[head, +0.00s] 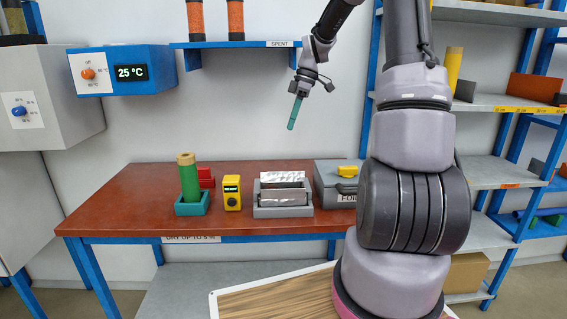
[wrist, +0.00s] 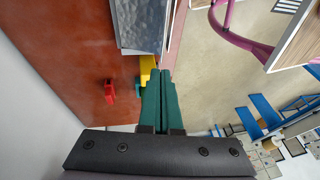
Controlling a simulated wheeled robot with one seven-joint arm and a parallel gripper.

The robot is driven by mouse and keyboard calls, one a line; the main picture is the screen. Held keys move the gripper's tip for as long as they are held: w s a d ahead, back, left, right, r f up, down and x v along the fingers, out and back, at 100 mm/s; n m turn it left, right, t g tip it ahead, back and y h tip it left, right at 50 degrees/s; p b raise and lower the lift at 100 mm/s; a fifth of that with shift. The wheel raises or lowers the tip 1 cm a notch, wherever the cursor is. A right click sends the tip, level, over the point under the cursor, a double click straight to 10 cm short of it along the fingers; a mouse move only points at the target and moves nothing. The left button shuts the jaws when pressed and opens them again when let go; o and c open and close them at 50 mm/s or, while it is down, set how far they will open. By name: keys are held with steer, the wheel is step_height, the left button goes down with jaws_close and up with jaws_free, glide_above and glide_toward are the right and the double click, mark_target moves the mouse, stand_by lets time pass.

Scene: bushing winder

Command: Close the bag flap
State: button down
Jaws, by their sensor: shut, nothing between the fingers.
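A silver foil piece, which looks like the bag (head: 283,195), lies in a grey tray (head: 283,212) on the red-brown table. A crinkled shiny strip, apparently its flap (head: 283,177), stands up along its back edge. My gripper (head: 291,128) hangs in the air above the table, over the tray's area and clear of the foil. Its green fingers are pressed together and empty; they also show in the wrist view (wrist: 162,74). A grey speckled surface (wrist: 142,24) shows beyond the fingertips there; I cannot tell whether it is the bag.
A green roll stands in a teal holder (head: 192,209) at left, beside a yellow meter (head: 232,193). A grey foil box (head: 330,187) with a yellow item on it stands right of the tray. A blue shelf (head: 240,44) hangs above; shelving (head: 500,103) is at right.

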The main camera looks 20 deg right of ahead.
glide_above(283, 176)
steer(key=w, duration=0.2)
steer(key=shift+n, duration=0.3)
steer(key=f, duration=1.1)
steer(key=shift+s+d+f, duration=0.1)
steer(key=shift+d+f, duration=0.15)
steer(key=shift+f, duration=0.05)
steer(key=shift+s+f, duration=0.2)
steer(key=shift+f, duration=0.3)
steer(key=s+f, duration=0.1)
steer(key=f, duration=0.1)
steer(key=s+a+f, duration=0.1)
steer(key=s, duration=0.1)
steer(key=shift+f, duration=0.35)
steer(key=shift+r, duration=0.15)
